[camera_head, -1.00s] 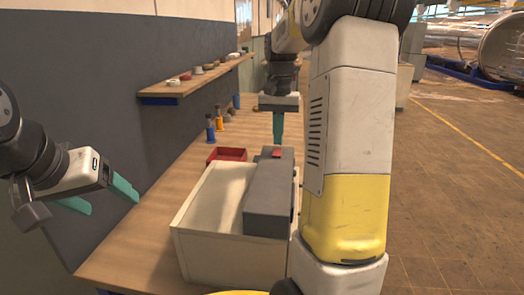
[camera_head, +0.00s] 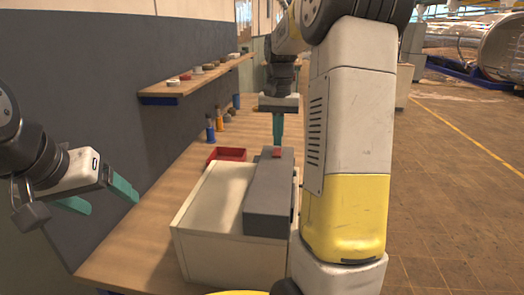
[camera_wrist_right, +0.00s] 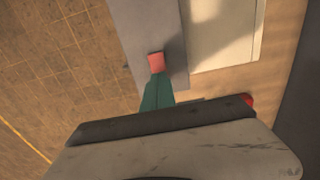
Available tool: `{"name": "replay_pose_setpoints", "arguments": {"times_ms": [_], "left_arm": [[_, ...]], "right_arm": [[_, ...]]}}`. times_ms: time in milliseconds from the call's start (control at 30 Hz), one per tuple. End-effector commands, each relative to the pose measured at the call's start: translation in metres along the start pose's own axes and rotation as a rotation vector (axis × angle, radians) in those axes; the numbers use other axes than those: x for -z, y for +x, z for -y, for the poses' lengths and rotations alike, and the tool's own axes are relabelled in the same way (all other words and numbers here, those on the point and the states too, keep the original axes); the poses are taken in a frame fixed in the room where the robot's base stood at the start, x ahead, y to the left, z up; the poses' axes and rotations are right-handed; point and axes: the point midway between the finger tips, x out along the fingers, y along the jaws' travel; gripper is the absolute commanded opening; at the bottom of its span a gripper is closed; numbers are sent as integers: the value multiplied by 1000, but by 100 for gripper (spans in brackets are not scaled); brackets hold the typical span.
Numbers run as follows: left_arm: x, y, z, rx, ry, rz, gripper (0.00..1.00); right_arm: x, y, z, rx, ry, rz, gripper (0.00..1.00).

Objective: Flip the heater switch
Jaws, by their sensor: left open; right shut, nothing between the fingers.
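The small red switch (camera_head: 277,153) sits on top of the long grey heater box (camera_head: 266,205), near its far end. It also shows in the right wrist view as a red block (camera_wrist_right: 156,62) on the grey surface. My right gripper (camera_head: 278,142) points down with its teal fingers closed and empty, at the far side of the switch. In the right wrist view its fingertips (camera_wrist_right: 157,78) appear right beside the switch; I cannot tell whether they touch it. My left gripper (camera_head: 113,203) is open and empty, left of the bench and far from the switch.
The grey box rests on a cream cabinet (camera_head: 207,215) on the wooden bench (camera_head: 135,250). A red tray (camera_head: 227,154) and several small bottles (camera_head: 211,130) stand behind it. A wall shelf (camera_head: 195,82) holds small items. My right arm blocks the view on the right.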

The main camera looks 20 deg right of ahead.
Motion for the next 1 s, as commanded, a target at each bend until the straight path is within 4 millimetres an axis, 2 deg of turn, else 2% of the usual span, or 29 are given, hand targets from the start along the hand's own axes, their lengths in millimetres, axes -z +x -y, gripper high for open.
{"name": "replay_pose_setpoints", "arguments": {"times_ms": [1000], "left_arm": [[0,0,0,0,0,0,73]], "right_arm": [[0,13,0,0,0,1,0]]}}
